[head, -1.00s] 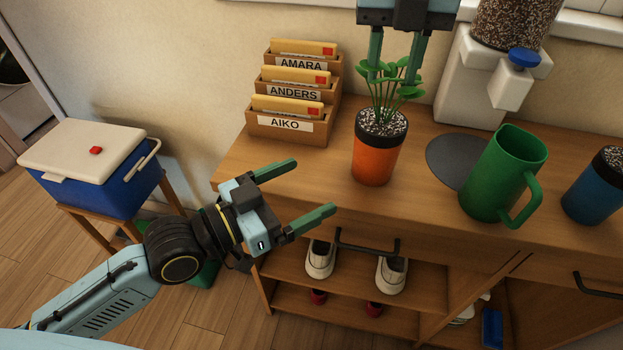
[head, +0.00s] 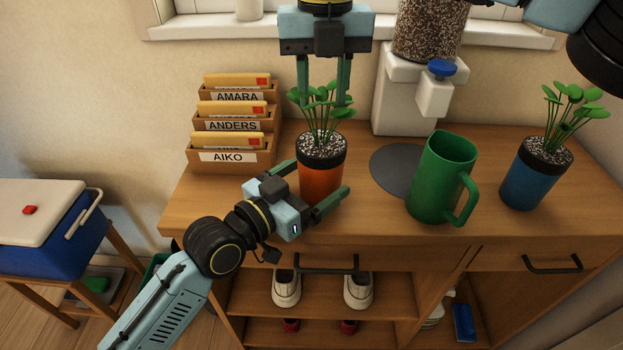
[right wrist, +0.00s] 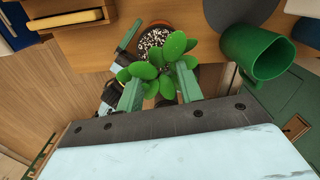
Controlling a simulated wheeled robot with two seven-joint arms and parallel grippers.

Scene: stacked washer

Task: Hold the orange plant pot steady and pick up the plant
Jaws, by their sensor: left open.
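The orange pot (head: 318,183) with a black rim and speckled soil stands upright on the wooden cabinet top. The green leafy plant (head: 322,112) rises from its soil; leaves also show in the right wrist view (right wrist: 160,70). My left gripper (head: 322,177) is open at the pot, one finger at its left side and the other across its lower right front. I cannot tell whether they touch it. My right gripper (head: 324,100) points down from above, fingers apart on either side of the stems and leaves. The leaves partly hide its fingertips.
A green mug (head: 435,180) and a grey round mat (head: 391,172) are right of the pot. A blue pot with a plant (head: 527,185) stands farther right. A letter rack (head: 232,158) is at left, and a white dispenser (head: 402,98) stands behind.

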